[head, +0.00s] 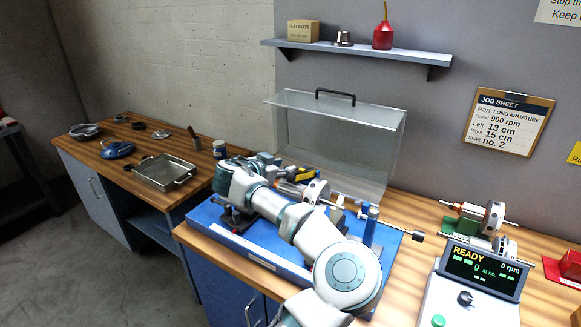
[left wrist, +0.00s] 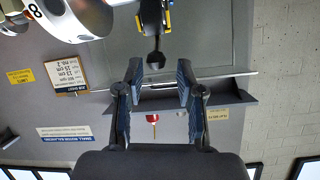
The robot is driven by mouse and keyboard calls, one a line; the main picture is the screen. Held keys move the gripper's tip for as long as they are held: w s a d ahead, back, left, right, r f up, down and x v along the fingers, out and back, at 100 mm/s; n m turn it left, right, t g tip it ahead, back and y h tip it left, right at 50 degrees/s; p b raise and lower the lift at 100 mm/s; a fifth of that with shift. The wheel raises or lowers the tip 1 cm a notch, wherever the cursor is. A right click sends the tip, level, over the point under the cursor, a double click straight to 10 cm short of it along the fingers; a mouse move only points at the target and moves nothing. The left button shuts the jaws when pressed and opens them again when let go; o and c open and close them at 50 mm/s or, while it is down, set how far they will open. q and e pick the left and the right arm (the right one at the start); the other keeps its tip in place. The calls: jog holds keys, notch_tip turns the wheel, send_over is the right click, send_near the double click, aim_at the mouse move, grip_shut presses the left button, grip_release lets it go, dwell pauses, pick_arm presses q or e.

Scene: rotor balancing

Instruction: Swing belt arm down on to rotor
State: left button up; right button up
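The rotor (head: 317,191), with a pale numbered disc and a steel shaft, lies across the blue balancing machine (head: 240,246), partly hidden by my left arm. A dark belt arm with yellow parts (head: 304,173) shows behind my wrist. In the left wrist view, the belt arm's dark forked end (left wrist: 155,58) hangs just beyond my fingers, apart from them, and the rotor's white disc (left wrist: 62,16) is at the upper left. My left gripper (head: 272,164) is over the machine; its two fingers (left wrist: 156,85) stand apart with nothing between them. My right gripper is not in view.
A clear guard with a black handle (head: 336,96) stands raised behind the machine. The control box (head: 476,276) reads READY and 0 rpm. Another rotor (head: 478,217) lies at the right. A metal tray (head: 164,173) sits on the left bench. A shelf (head: 357,51) hangs above.

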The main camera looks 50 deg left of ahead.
pick_arm(q)
jog(key=v, duration=0.6)
jog(key=shift+s, duration=0.2)
